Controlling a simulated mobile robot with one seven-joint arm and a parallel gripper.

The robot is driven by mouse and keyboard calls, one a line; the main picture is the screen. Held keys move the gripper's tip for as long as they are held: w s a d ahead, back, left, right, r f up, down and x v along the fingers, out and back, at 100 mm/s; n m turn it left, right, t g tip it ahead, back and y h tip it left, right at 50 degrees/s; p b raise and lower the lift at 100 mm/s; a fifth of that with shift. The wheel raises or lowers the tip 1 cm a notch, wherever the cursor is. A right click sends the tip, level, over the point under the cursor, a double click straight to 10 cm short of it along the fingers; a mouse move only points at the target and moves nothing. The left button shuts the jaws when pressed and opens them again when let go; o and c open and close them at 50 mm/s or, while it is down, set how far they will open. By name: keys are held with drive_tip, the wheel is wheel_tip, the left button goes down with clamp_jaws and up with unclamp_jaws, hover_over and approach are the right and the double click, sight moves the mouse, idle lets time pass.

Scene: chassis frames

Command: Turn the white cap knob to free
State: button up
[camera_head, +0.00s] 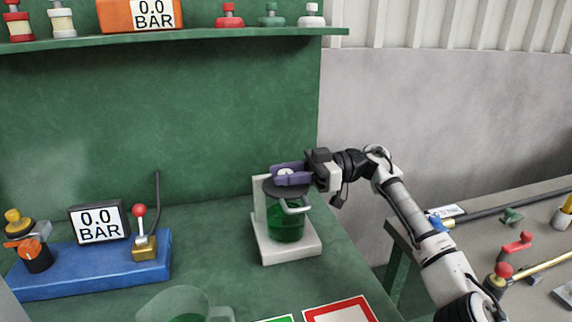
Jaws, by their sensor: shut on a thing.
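The white cap knob (285,171) shows as a small pale spot between the purple fingers of my gripper (291,174). My gripper reaches in from the right and is shut on the knob; the fingers hide most of it. Below is a dark round lid (287,190) on a green see-through jar (287,226) with a pale handle. The jar stands upright on a white stand (290,252) with a back plate. Any mark showing the knob's turn position is hidden or too small to read.
A blue block (90,275) at the left carries a gauge reading 0.0 BAR (99,222), a red-tipped lever (141,228) and an orange-handled valve (33,251). A clear jug (184,306) stands at front. A shelf (200,34) hangs above. A side table (510,230) with fittings lies right.

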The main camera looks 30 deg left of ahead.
idle(0.4)
drive_tip(key=o, duration=1)
drive_tip(key=shift+c, duration=0.2)
drive_tip(key=b+v, duration=0.2)
drive_tip(key=v, duration=1.1)
drive_tip(key=shift+w, duration=0.45)
drive_tip(key=shift+d, duration=0.1)
